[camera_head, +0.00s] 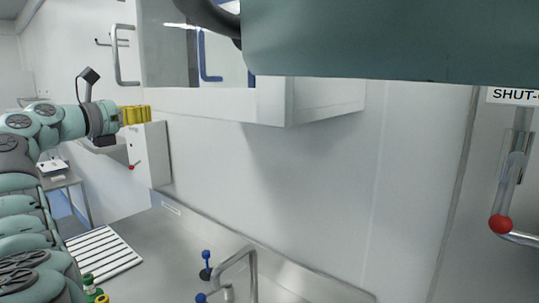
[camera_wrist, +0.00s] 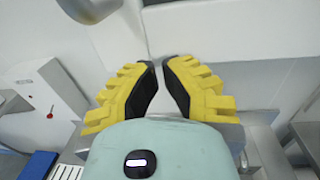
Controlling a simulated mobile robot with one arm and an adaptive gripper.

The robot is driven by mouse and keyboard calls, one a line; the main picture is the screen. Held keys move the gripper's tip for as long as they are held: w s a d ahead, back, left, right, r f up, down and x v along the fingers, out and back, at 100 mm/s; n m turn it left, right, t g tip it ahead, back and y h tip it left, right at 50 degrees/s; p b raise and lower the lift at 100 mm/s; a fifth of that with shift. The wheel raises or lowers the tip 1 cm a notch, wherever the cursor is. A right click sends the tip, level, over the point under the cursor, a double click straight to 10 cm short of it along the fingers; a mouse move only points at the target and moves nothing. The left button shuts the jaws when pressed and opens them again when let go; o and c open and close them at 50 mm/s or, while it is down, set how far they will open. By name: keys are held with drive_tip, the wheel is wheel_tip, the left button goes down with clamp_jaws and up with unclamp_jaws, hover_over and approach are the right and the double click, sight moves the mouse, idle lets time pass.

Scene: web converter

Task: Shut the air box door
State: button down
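My gripper (camera_wrist: 160,66) has yellow fingers with black pads. In the wrist view a narrow gap shows between its fingertips, with nothing held. In the head view my gripper (camera_head: 149,114) is at the left, pointing right, below a cabinet with a clear front panel (camera_head: 165,45). A white wall box (camera_head: 150,155) with a red knob stands below and beyond it. The wrist view shows this box (camera_wrist: 45,95) at the left, apart from my fingers. No label shows which one is the air box, and I cannot tell how far any door is open.
A metal counter (camera_head: 185,235) with a tap (camera_head: 252,265) and blue-knobbed valve (camera_head: 206,265) lies below. A silver vertical handle (camera_head: 118,55) is at upper left. A red-balled lever (camera_head: 500,224) is at right. The wall between is bare.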

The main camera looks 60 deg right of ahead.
drive_tip(key=shift+s+d+f, duration=0.1)
drive_tip(key=shift+d+f, duration=0.05)
drive_tip(key=shift+d, duration=0.2)
